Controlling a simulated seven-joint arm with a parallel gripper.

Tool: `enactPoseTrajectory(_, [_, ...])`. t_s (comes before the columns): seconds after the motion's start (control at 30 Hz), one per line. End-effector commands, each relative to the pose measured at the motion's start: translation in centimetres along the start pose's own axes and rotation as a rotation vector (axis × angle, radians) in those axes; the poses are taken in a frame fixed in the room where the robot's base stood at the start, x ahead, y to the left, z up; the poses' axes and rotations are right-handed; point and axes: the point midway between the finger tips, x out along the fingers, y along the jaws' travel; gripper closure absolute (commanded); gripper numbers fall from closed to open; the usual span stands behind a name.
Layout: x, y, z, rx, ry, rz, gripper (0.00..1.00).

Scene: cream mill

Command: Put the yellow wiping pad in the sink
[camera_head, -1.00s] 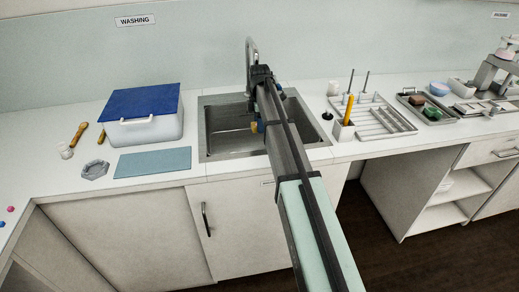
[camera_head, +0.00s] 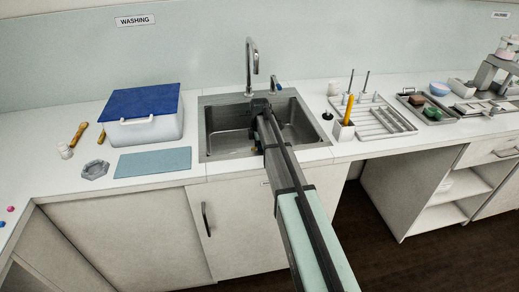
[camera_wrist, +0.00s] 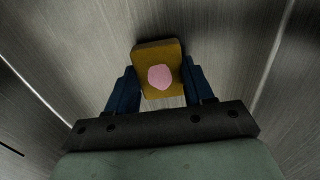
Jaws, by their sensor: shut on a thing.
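The yellow wiping pad (camera_wrist: 146,53) is between the two blue fingers of my gripper (camera_wrist: 160,80) in the wrist view. It has a round pink patch (camera_wrist: 160,77) on its face. My gripper is shut on it. Brushed metal of the sink surrounds the pad in that view. In the head view the sink (camera_head: 222,143) is a steel basin in the counter, and my arm reaches over its front edge into it. My arm hides most of the gripper and pad there. I cannot tell whether the pad touches the basin floor.
A tap (camera_head: 251,60) stands behind the sink. A blue-lidded box (camera_head: 145,128) and a blue mat (camera_head: 153,162) are to its left. A white rack (camera_head: 382,122) and a holder with a yellow item (camera_head: 348,111) are to its right.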

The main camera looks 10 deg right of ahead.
Motion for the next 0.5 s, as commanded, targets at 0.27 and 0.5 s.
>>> enactPoseTrajectory(0.27, [0.37, 0.0, 0.0, 0.0, 0.0, 0.0, 0.76])
enactPoseTrajectory(0.5, [0.63, 0.0, 0.0, 0.0, 0.0, 0.0, 0.41])
